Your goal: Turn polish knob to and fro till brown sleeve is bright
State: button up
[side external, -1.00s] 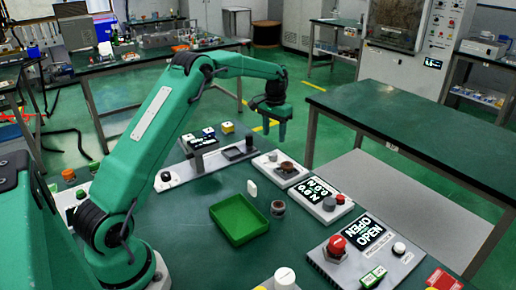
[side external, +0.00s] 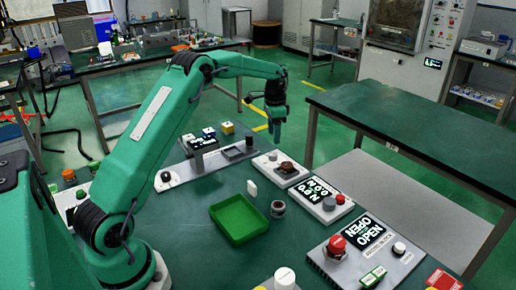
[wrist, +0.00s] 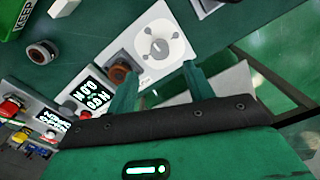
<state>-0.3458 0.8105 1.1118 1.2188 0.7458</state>
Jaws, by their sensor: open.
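The polish unit is a pale plate (side external: 262,163) on the green bench. On it stand a brown sleeve (side external: 287,167) on a dark base and a small round pale knob (side external: 272,156). In the wrist view the knob (wrist: 160,45) is a pale disc with a grey centre, just beyond the fingertips. The brown sleeve (wrist: 118,73) looks dull there and is partly covered by the left finger. My gripper (side external: 276,130) is open and empty, above the unit with its fingers pointing down. In the wrist view my gripper (wrist: 156,68) has its fingers spread apart.
A green tray (side external: 240,238) and a grey cup-like part (side external: 278,209) lie nearer the camera. A panel with a display (side external: 318,190) stands beside the unit, and a red-button box (side external: 337,245) is farther right. A rack with yellow and white blocks (side external: 205,140) is behind left.

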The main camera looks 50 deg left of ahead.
aim_at(273, 154)
jog(key=shift+m, duration=1.1)
jog(key=shift+f, duration=3.9)
jog(key=c, duration=1)
